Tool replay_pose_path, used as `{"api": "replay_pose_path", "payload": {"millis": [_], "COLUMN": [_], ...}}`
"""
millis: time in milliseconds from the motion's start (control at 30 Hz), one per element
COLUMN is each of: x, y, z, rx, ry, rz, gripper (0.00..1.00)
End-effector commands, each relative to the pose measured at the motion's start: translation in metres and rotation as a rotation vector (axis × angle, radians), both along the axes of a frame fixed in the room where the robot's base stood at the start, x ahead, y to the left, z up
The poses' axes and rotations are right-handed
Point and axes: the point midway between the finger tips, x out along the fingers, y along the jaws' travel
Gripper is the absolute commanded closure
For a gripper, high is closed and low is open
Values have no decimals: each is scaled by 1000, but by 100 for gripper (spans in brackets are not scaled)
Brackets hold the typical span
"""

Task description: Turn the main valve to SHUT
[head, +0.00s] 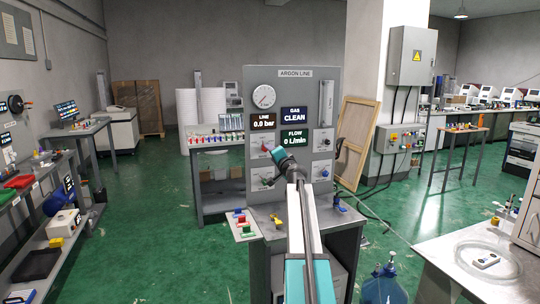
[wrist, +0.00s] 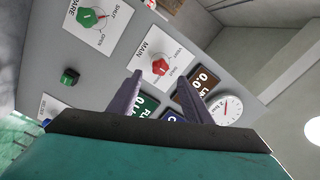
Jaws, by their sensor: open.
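The main valve is a red knob (wrist: 160,67) on a white plate marked MAIN, with VENT and SHUT marks, in the wrist view. I cannot tell its exact pointer setting. In the head view its red knob (head: 266,148) shows on the grey argon line panel (head: 258,87), partly behind my gripper. My gripper (wrist: 158,78) is open and empty, its two fingers pointing at the panel on either side of the knob in the picture. I cannot tell how far the tips are from the knob. My gripper (head: 277,151) is also at the panel in the head view.
A green spare knob (wrist: 90,17) is on the panel beside MAIN. The line display (head: 262,120) reads 0.0 bar and the gas display (head: 294,114) reads CLEAN. A round gauge (head: 263,96) is above. A blue bottle (head: 384,286) stands on the floor at right.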

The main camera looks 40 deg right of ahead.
Motion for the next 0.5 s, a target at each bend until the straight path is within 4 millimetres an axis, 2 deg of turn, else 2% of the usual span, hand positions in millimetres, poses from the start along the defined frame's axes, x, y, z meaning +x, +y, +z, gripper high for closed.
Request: {"api": "replay_pose_path", "payload": {"millis": [500], "x": [-51], "y": [22], "z": [-1], "rx": [1], "ry": [-1], "rz": [0], "gripper": [55]}}
